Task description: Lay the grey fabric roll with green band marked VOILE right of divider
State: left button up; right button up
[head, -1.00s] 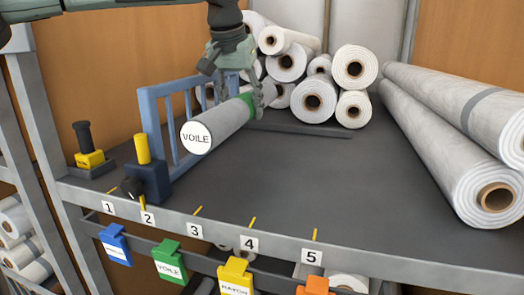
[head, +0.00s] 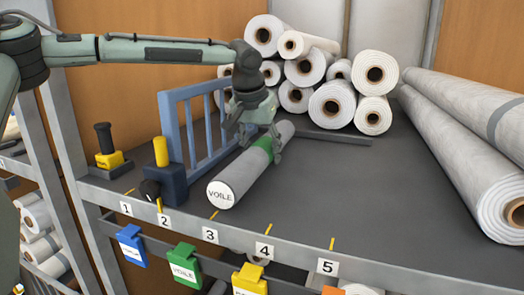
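The grey fabric roll (head: 243,173) has a green band (head: 264,143) and a round white end marked VOILE facing the front. It lies right of the blue divider (head: 172,128), roughly parallel to it, low over the dark shelf top. I cannot tell whether its whole length touches the shelf. My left gripper (head: 258,140) comes down from above with its fingers on either side of the roll near the green band, seemingly closed on it; part of the band is hidden by the fingers. My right gripper is not in view.
White rolls (head: 331,103) are stacked at the back, with a dark bar (head: 333,137) before them. Two long rolls (head: 485,150) lie at the right. Numbered marks and coloured tags (head: 184,268) line the front edge (head: 290,252). The shelf's middle right is clear.

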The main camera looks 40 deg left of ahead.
aim_at(263, 141)
pick_arm(q)
jog(key=o, duration=1.5)
jog(key=v, duration=1.2)
jog(key=shift+s+d, duration=0.1)
jog(key=shift+s, duration=0.05)
jog(key=shift+f, duration=0.1)
jog(key=x, duration=1.1)
jog(key=shift+f, duration=0.15)
jog(key=shift+w, duration=0.4)
jog(key=shift+s+r, duration=0.1)
jog(key=shift+r, duration=1.45)
